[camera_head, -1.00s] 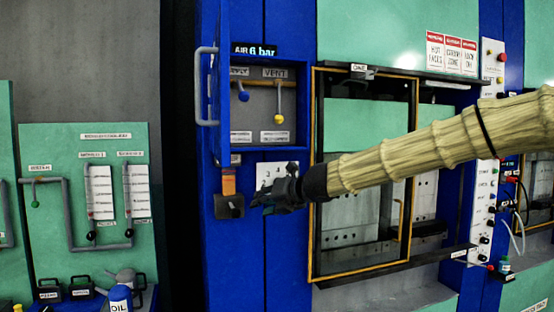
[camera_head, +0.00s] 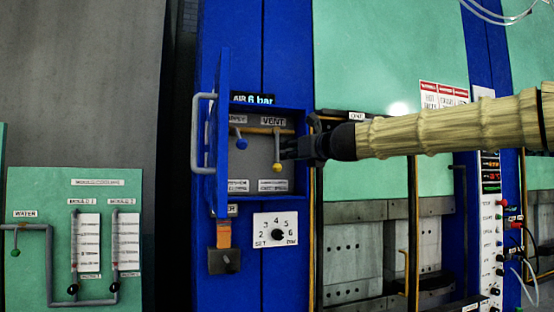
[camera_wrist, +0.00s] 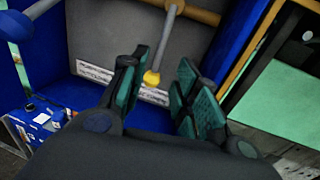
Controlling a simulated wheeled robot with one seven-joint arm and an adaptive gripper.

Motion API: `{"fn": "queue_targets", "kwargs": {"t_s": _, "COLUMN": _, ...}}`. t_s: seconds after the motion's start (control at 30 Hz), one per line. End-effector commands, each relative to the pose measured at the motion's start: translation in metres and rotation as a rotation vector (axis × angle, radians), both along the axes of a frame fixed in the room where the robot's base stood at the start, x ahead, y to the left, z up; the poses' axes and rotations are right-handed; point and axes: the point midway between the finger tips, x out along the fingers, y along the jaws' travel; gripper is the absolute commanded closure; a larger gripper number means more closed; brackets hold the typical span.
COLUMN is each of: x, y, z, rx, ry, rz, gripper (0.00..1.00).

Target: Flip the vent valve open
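The vent valve (camera_head: 277,150) is a grey lever hanging down from a brass pipe under the VENT label, with a yellow knob at its lower end. It also shows in the wrist view, where its yellow knob (camera_wrist: 152,79) appears in the gap between my finger pads. My gripper (camera_head: 290,147) is at the right side of the open valve box, just right of the lever. In the wrist view my gripper (camera_wrist: 164,80) is open, with green pads on both sides and nothing held. I cannot tell whether the pads touch the lever.
A blue-knobbed lever (camera_head: 241,143) hangs left of the vent valve. The open blue box door (camera_head: 221,120) with its grey handle (camera_head: 197,133) stands out at the left. A dial (camera_head: 278,235) and a padlock-like block (camera_head: 224,260) sit below. The box's right wall (camera_wrist: 232,45) is close to my right finger.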

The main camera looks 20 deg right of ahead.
Motion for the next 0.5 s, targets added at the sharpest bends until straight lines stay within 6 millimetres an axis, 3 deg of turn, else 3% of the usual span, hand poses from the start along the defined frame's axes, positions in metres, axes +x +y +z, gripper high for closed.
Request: {"fn": "queue_targets", "kwargs": {"t_s": 0.5, "x": 0.029, "y": 0.008, "z": -0.003, "rx": -0.002, "ry": 0.001, "rz": -0.001, "gripper": 0.69}}
